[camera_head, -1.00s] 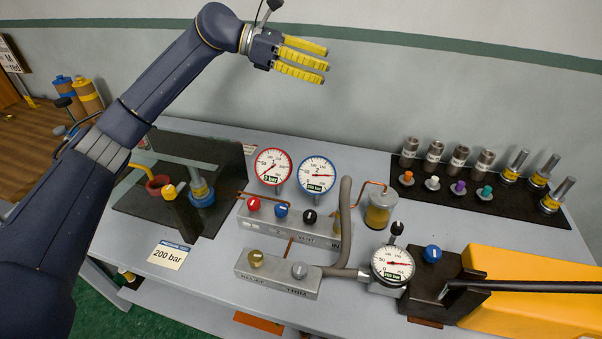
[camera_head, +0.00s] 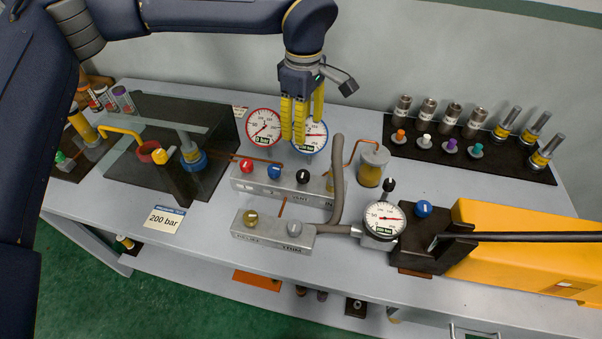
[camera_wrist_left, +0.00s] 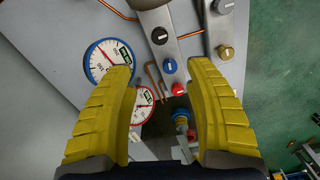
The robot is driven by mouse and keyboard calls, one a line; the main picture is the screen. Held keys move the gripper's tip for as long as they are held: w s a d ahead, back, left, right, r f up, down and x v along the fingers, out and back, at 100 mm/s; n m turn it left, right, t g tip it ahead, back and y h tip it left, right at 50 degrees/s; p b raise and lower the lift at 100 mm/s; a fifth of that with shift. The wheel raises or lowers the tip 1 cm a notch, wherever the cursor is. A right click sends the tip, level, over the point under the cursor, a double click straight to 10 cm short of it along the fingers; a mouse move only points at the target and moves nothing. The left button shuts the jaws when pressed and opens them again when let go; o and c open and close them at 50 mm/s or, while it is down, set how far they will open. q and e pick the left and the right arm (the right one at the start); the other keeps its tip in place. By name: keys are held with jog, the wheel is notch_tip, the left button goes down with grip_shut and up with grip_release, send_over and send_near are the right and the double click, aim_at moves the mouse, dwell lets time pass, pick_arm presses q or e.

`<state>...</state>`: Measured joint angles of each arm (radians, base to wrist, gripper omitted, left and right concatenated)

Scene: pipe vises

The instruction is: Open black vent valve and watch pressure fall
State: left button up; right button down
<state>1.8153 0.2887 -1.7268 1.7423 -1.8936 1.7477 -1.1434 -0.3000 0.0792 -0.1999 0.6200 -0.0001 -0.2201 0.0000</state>
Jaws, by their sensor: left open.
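The black vent valve knob (camera_head: 302,176) is on the grey manifold block (camera_head: 262,186), right of a blue knob (camera_head: 274,172) and a red knob (camera_head: 246,165). My left gripper (camera_head: 301,132) hangs fingers down above and behind the block, partly covering the blue-rimmed gauge (camera_head: 319,141). It is open and empty. In the left wrist view, the black knob (camera_wrist_left: 160,36) lies beyond the gap between the fingers (camera_wrist_left: 160,71), untouched. The red-rimmed gauge (camera_head: 263,130) shows 0 bar. The blue-rimmed gauge and the pump gauge (camera_head: 383,219) appear to show 200 bar. My right gripper is not in view.
A lower block with a brass knob (camera_head: 250,217) and a silver knob (camera_head: 294,228) sits in front. A grey hose (camera_head: 338,175) rises just right of the black knob. A yellow pump (camera_head: 520,245) is at right; fittings stand on a black mat (camera_head: 400,151) behind.

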aim_at(303, 173)
pick_arm(q)
notch_tip(303, 173, down, 17)
jog(key=shift+r, duration=0.1)
dwell(0.5)
grip_shut()
dwell(0.4)
